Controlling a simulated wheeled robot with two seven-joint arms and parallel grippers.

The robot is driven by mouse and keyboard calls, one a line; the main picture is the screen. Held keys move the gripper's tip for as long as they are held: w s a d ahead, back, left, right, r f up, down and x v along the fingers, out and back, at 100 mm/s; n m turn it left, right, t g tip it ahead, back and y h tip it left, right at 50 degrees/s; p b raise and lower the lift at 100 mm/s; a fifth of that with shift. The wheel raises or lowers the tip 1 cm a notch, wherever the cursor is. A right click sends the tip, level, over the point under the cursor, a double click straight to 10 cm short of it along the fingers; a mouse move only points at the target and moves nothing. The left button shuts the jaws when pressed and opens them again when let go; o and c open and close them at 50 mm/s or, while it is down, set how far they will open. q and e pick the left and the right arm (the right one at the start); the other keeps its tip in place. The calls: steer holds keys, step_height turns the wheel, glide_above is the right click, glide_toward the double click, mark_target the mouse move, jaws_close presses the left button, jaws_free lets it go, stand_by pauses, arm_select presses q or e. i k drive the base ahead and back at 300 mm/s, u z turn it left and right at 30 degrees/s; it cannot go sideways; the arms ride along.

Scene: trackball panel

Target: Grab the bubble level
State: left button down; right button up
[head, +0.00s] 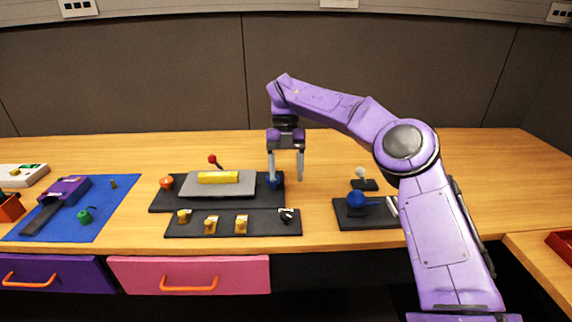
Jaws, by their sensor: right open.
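The bubble level appears to be the yellow bar (218,177) lying on a raised grey plate (190,188). The plate sits on a dark base (164,204) in the middle of the wooden table. My right gripper (286,179) points down, open, with nothing seen between its fingers. It is to the right of the yellow bar and apart from it, close to a blue knob (274,184) at the base's right end. The left finger overlaps the knob in the picture; I cannot tell if they touch. My left gripper is not in view.
An orange knob (167,183) and a red-tipped stick (213,159) stand around the plate. A dark strip with several yellow switches (211,225) lies in front. A blue ball (356,199) sits on a dark panel at right. A blue mat (120,194) holds items at left.

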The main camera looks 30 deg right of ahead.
mark_target(222, 177)
steer(key=k, duration=1)
